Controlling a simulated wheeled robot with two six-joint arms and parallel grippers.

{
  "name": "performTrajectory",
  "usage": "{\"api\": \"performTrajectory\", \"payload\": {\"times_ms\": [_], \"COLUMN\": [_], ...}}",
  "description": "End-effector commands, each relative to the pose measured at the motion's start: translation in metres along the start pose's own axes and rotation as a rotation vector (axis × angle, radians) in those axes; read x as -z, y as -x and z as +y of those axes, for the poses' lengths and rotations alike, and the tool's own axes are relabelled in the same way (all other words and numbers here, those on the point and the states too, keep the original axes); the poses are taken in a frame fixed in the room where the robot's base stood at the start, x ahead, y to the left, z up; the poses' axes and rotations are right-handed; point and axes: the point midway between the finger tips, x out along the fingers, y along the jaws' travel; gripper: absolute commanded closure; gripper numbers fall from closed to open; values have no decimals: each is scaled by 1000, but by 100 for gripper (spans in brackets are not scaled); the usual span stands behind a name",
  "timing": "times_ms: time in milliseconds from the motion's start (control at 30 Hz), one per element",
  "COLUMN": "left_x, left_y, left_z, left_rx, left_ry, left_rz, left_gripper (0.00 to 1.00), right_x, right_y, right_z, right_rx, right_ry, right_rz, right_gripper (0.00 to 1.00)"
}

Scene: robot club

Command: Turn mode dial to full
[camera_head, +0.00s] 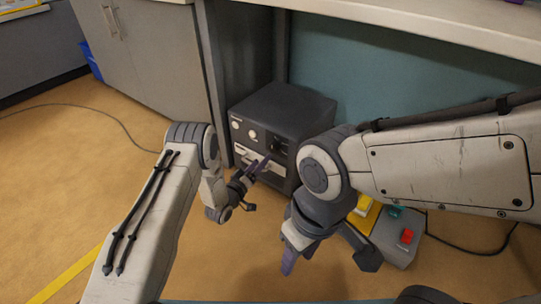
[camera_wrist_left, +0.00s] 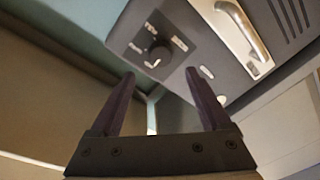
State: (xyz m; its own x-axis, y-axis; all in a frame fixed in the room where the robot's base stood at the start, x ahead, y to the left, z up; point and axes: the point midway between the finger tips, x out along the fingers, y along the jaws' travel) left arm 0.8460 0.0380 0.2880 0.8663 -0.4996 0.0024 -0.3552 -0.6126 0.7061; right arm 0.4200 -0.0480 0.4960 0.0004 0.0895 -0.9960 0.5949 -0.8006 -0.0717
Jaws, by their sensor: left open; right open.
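A dark grey box-shaped unit (camera_head: 285,105) stands on the floor under the bench. Its mode dial (camera_wrist_left: 158,54) is a round black knob on a dark panel, with small labels around it too blurred to read surely. In the head view the dial area is small and dark. My left gripper (camera_head: 262,165) is open in front of the unit's face. In the left wrist view its two purple fingers (camera_wrist_left: 160,76) are spread, with the dial seen beyond and between the tips, apparently not touched. My right gripper (camera_head: 326,260) is open and empty, lower and to the right.
A pale metal handle (camera_wrist_left: 243,32) sits beside the dial panel. A grey box with a red button (camera_head: 407,236) is on the floor at right, partly hidden by my right arm. A grey cabinet (camera_head: 150,55) stands left. A cable crosses the floor; the front floor is clear.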

Motion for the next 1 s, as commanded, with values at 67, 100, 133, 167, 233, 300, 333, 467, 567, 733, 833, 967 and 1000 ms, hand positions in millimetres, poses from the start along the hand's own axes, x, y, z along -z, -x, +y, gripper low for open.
{"api": "performTrajectory", "payload": {"times_ms": [67, 100, 133, 167, 233, 300, 333, 467, 567, 733, 833, 967, 1000], "left_x": [-4, -4, -4, -4, -4, -4, -4, -2, -1, -1, -1, -1, -1], "left_y": [-17, -25, -30, -36, -48, -58, -62, -74, -78, -78, -78, -78, -78], "left_z": [-3, -3, -2, -3, -2, -3, -3, -1, 0, 0, 0, 0, 0], "left_rx": [-5, -4, -5, -4, -4, -2, -1, -1, 1, 2, 2, 2, 2], "left_ry": [-4, -3, -3, -3, -3, -2, -3, -2, -1, -1, -1, -1, -1], "left_rz": [2, 1, 2, 1, 2, 1, 0, -1, -1, -2, -2, -2, -2], "left_gripper": [19, 19, 19, 19, 19, 19, 19, 19, 19, 19, 27, 77, 92], "right_x": [-1, -1, -1, -2, -2, -2, -2, -2, -3, -3, -3, -3, -3], "right_y": [-15, -20, -23, -26, -33, -38, -40, -45, -46, -45, -45, -45, -45], "right_z": [1, 1, 2, 2, 2, 3, 3, 3, 3, 3, 3, 3, 3], "right_rx": [0, 0, 0, 0, 0, 0, 0, 0, 0, 0, 0, 0, 0], "right_ry": [0, 0, 0, 0, 0, 0, 0, 0, 0, 0, 0, 0, 0], "right_rz": [0, 0, 0, 0, 0, 0, 0, 0, 0, 0, 0, 0, 0], "right_gripper": [53, 53, 53, 53, 53, 53, 53, 53, 53, 53, 53, 53, 53]}}
